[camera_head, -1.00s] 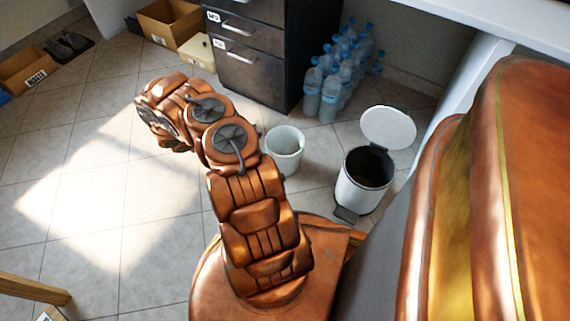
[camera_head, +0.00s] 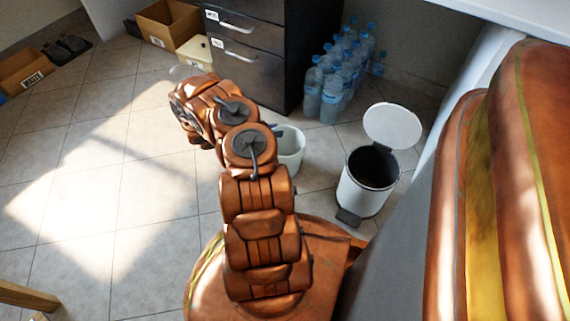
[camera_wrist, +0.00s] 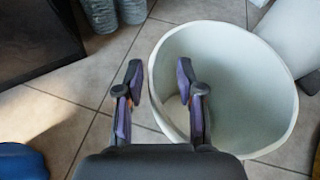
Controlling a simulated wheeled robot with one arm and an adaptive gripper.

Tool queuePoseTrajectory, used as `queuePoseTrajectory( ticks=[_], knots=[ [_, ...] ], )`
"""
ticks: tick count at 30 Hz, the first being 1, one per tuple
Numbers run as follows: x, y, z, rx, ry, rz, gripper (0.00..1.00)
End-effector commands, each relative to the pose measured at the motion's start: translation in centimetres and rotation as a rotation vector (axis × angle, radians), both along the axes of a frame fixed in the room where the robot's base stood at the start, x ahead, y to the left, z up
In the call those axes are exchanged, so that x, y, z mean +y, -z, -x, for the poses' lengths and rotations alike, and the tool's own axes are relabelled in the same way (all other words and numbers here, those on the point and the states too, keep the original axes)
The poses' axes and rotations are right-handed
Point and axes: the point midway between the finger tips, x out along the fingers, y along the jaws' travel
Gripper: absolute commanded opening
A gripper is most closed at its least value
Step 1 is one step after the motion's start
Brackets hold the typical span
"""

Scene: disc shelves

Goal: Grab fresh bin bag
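I cannot make out a bin bag in either view. A small pale rounded thing (camera_head: 183,71) shows just beyond the bent part of my arm in the head view; I cannot tell what it is.
A white pedal bin (camera_head: 362,197) with its lid up stands right of the open bin. Water bottles (camera_head: 330,95) stand beside the dark drawer cabinet (camera_head: 255,75). Cardboard boxes (camera_head: 170,28) sit at the back left.

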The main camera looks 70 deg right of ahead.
Motion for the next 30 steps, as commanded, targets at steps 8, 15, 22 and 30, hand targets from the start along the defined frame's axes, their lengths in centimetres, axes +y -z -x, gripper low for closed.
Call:
queuePoseTrajectory(
  ticks=[8,15,22,30],
  knots=[
    [-1.19,0.65,1.06,0.001,0.000,-0.001,0.38],
    [-1.17,0.59,1.03,0.001,0.000,-0.001,0.29],
    [-1.17,0.60,1.03,0.001,0.000,-0.001,0.06],
    [-1.17,0.59,1.03,0.001,0.000,-0.001,0.00]
  ],
)
